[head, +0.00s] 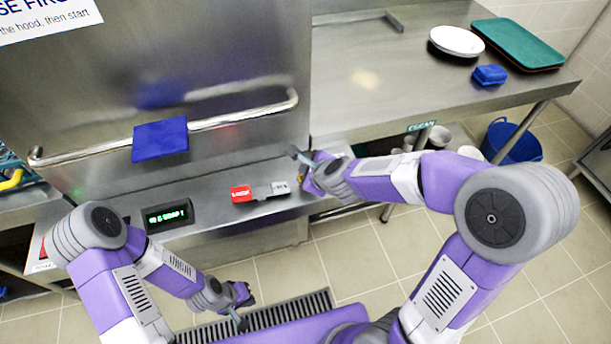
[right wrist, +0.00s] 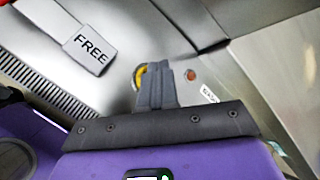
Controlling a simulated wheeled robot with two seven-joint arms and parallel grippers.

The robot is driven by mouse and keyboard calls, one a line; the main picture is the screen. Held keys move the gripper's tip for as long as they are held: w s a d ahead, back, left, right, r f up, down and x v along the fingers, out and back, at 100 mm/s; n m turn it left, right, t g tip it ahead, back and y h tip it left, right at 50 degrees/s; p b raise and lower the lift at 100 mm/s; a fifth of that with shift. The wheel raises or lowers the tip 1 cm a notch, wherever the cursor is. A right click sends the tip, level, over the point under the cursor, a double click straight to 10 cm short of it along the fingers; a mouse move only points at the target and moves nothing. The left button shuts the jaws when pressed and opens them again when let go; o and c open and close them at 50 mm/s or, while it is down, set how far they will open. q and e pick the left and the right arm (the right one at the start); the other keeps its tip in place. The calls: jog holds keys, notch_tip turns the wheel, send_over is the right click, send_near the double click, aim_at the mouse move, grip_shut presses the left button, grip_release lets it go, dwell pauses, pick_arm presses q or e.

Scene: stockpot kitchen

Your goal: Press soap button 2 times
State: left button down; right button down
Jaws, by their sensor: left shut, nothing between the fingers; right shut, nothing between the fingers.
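In the right wrist view, a round button with a yellow ring (right wrist: 138,77) sits on the steel panel, partly hidden behind my right gripper's fingers. I cannot read a soap label on it. My right gripper (right wrist: 157,68) is shut and empty, its tips over or close to the button; contact cannot be told. In the head view the right gripper (head: 296,154) is at the machine's front ledge, right of the red and grey tag. My left gripper (head: 241,324) is shut and empty, low above the floor grate.
A small orange light (right wrist: 190,74) and a white label (right wrist: 209,93) are beside the button. A grey FREE plate (right wrist: 90,50) is nearby. The green-lit display (head: 168,215) is on the ledge's left.

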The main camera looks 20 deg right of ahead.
jog(key=shift+f, duration=0.15)
dwell(0.7)
jog(key=shift+f+b, duration=0.35)
jog(key=shift+b, duration=0.1)
jog(key=shift+f, duration=0.45)
dwell(0.4)
dwell(0.4)
jog(key=shift+r+p, duration=0.8)
jog(key=shift+r, duration=0.15)
notch_tip(320, 180, up, 5)
jog(key=p, duration=0.5)
jog(key=shift+r, duration=0.1)
